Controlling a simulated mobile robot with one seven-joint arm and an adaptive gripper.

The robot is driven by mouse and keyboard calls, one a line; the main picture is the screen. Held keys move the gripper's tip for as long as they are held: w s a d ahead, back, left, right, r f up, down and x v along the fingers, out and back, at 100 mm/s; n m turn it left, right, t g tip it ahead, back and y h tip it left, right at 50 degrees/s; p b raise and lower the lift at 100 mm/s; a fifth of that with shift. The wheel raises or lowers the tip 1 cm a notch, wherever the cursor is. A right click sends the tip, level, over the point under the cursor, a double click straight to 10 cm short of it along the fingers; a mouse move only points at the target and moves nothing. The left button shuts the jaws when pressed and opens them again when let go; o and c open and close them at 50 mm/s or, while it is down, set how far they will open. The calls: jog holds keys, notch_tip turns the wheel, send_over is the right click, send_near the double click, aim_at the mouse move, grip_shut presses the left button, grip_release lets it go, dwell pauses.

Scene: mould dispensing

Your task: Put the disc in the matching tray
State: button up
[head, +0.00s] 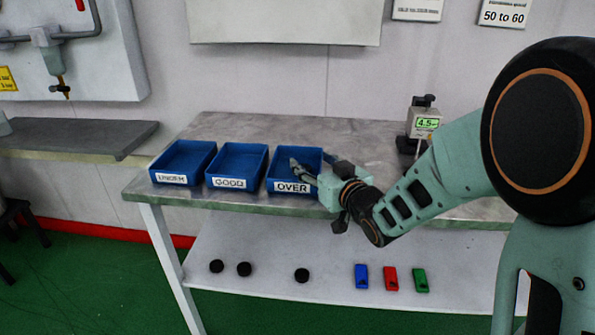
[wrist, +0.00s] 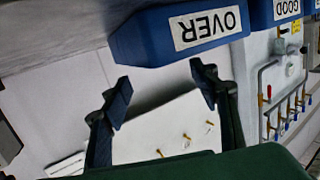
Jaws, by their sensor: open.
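Three blue trays stand in a row at the left of the metal table. The left one (head: 160,181) has a label I cannot read surely; the middle tray reads GOOD (head: 212,185); the right tray reads OVER (head: 318,152). My gripper (head: 299,170) is at the OVER tray in the head view, covering part of it. In the wrist view my gripper (wrist: 163,92) is open, nothing between its fingers, with the OVER tray (wrist: 150,38) just past the tips and the GOOD tray (wrist: 262,12) at upper right. No disc shows in the visible tray parts; the OVER tray's inside is partly hidden.
A gauge (head: 426,124) with a lit display of about 4.5 stands on the table, right of the trays. Three black round pieces (head: 301,275) and blue, red and green blocks (head: 390,279) lie on the lower shelf. The table's middle (head: 350,135) behind my gripper is clear.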

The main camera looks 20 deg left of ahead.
jog(key=v, duration=0.8)
jog(key=shift+s+d, duration=0.1)
jog(key=shift+d, duration=0.05)
